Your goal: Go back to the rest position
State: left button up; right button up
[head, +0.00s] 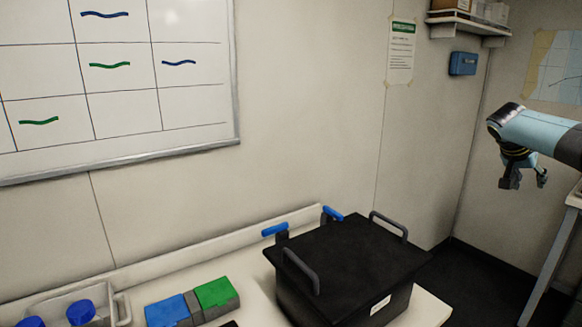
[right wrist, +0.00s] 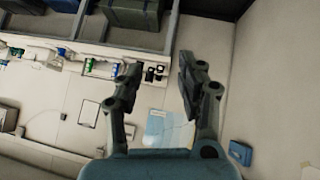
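My right gripper (head: 523,181) hangs at the end of my right arm at the right of the head view, in the air before the far wall. Its two fingers are apart and nothing is between them. In the right wrist view the gripper (right wrist: 158,80) also shows two spread, empty fingers. My left gripper is not in the head view. A black lidded box (head: 350,262) with grey and blue handles stands on the white bench (head: 258,297), well apart from my right gripper.
A green and blue block (head: 193,301) and a clear tray (head: 122,308) with blue-capped items stand on the bench to the left. A wall shelf (head: 468,22), a blue wall box (head: 463,63) and a whiteboard (head: 120,108) line the walls. A white table (head: 575,198) stands at the right edge.

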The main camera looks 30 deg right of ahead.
jog(key=s+d+f+n+t+h, duration=0.1)
jog(key=s+d+f+n+t, duration=0.15)
jog(key=s+f+n, duration=0.85)
jog(key=s+d+f+n+t, duration=0.2)
jog(key=s+d+f+n, duration=0.1)
jog(key=s+f+n, duration=0.75)
jog(key=s+a+f+m+g+y, duration=0.15)
jog(key=s+a+f, duration=0.25)
jog(key=a+f, duration=0.75)
jog(key=s+a+f+m+y, duration=0.3)
jog(key=a+f, duration=0.5)
jog(key=a, duration=0.6)
jog(key=s+a+f+y, duration=0.2)
jog(key=a+f, duration=0.2)
jog(key=a, duration=0.8)
jog(key=s+a+f+y, duration=0.1)
jog(key=a+f, duration=0.2)
jog(key=a, duration=0.9)
jog(key=s+a+f+y, duration=0.2)
jog(key=a+f, duration=0.2)
jog(key=a, duration=0.8)
notch_tip(320, 180, down, 24)
jog(key=d+b, duration=0.1)
jog(key=b, duration=2.3)
jog(key=shift+s+r+g+h, duration=0.15)
jog(key=shift+s+g+h, duration=0.2)
jog(key=shift+s+g, duration=0.05)
